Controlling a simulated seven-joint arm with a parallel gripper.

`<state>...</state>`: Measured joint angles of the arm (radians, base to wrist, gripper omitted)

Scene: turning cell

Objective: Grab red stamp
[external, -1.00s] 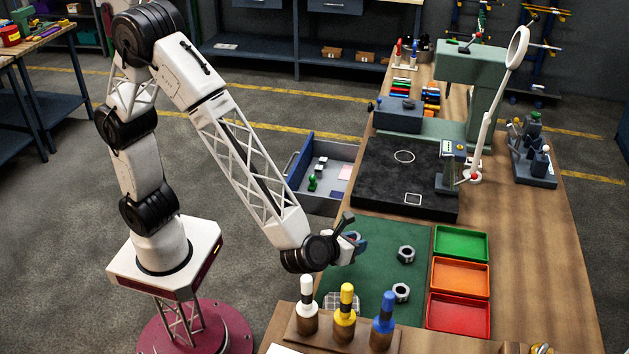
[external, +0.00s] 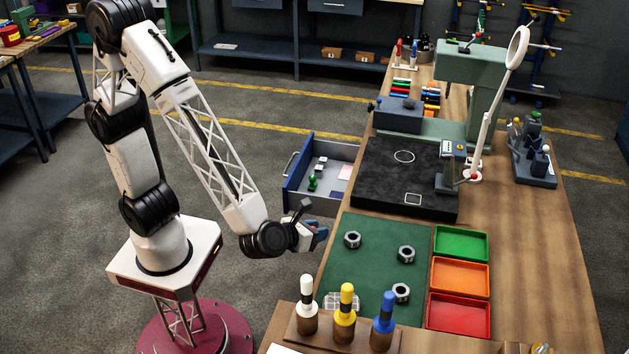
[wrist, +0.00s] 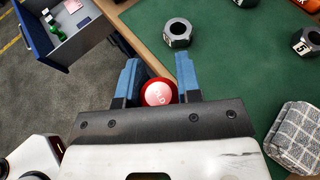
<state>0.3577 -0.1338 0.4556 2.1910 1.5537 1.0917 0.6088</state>
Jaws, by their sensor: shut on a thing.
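My gripper (external: 318,236) hangs in the air just left of the bench edge, below the open drawer in the external view. The stamp sits deep between the fingers, close to the palm. Its lower part is hidden, and it cannot be made out in the external view.
An open blue drawer (external: 289,205) holds a green stamp (external: 312,184) and small items. Several hex nuts (external: 405,254) lie on the green mat (external: 375,228). Green, orange and red trays (external: 459,312) stand to its right. Handled tools (external: 345,315) stand in front. A checked cloth (wrist: 294,137) lies on the mat.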

